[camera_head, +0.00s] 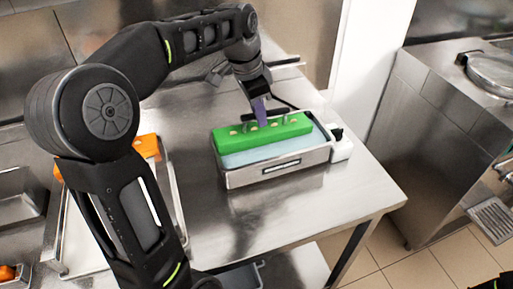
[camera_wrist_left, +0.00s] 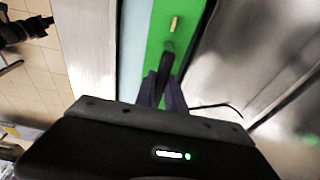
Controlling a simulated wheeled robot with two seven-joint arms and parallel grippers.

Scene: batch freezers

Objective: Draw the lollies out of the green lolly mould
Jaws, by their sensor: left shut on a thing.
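The green lolly mould (camera_head: 290,131) is at a metal bath (camera_head: 250,179) of pale blue liquid on the steel table; I cannot tell whether it rests or hangs there. Several tan lolly sticks (camera_head: 233,132) show in its top, one also in the left wrist view (camera_wrist_left: 174,24). My left gripper (camera_head: 263,122) reaches down over the mould's middle. In the left wrist view, its purple fingers (camera_wrist_left: 165,92) close around a dark, handle-like bar (camera_wrist_left: 166,62) above the green top. The lolly bodies are hidden. My right gripper is not in view.
A white fitting (camera_head: 341,149) is at the bath's right end. A tray (camera_head: 173,190) with orange items (camera_head: 147,145) lies to the left, partly behind my arm. The steel table (camera_head: 300,205) is bare in front of the bath. A steel machine (camera_head: 425,130) stands right, across a floor gap.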

